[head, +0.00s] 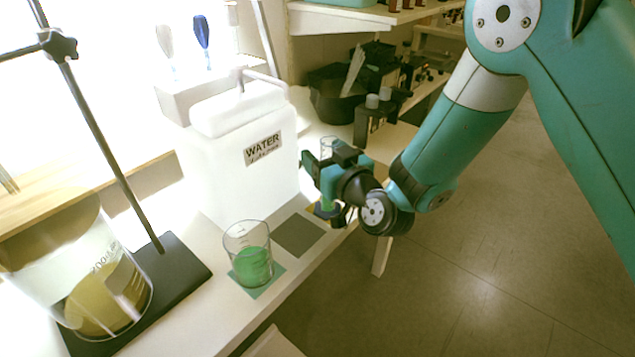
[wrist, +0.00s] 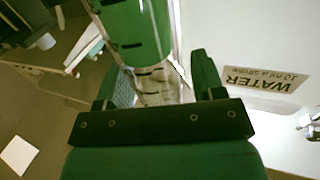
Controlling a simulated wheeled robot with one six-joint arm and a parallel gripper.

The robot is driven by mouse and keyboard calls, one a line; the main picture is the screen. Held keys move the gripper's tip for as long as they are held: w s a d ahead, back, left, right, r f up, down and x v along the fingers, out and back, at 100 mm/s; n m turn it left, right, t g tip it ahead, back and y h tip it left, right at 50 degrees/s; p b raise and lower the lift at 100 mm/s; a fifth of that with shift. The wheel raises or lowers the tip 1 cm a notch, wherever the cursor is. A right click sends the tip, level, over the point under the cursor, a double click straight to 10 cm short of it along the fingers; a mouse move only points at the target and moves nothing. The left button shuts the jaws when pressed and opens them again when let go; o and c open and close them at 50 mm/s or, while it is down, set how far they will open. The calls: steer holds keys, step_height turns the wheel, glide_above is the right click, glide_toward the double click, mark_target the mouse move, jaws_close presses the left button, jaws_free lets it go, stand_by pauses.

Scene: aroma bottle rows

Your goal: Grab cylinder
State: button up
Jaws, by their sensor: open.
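A clear graduated cylinder (wrist: 152,88) with green liquid in its part toward the top of the wrist view stands between the two fingers of my gripper (wrist: 158,78). In the head view the cylinder's clear top (head: 328,145) shows above my gripper (head: 322,170), near the bench edge to the right of the water container. The fingers are open, one on each side of the cylinder. I cannot tell whether either finger touches it. Its middle is mostly hidden behind the gripper in the head view.
A white water container (head: 235,165) stands close left of my gripper. A beaker with green liquid (head: 250,262) sits on a green mat nearer the front, beside an empty grey mat (head: 300,236). A large beaker (head: 95,290) and a stand (head: 185,275) are at left.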

steer(key=shift+c, duration=0.2)
steer(key=c, duration=1.1)
jaws_close()
steer(key=shift+r, duration=0.1)
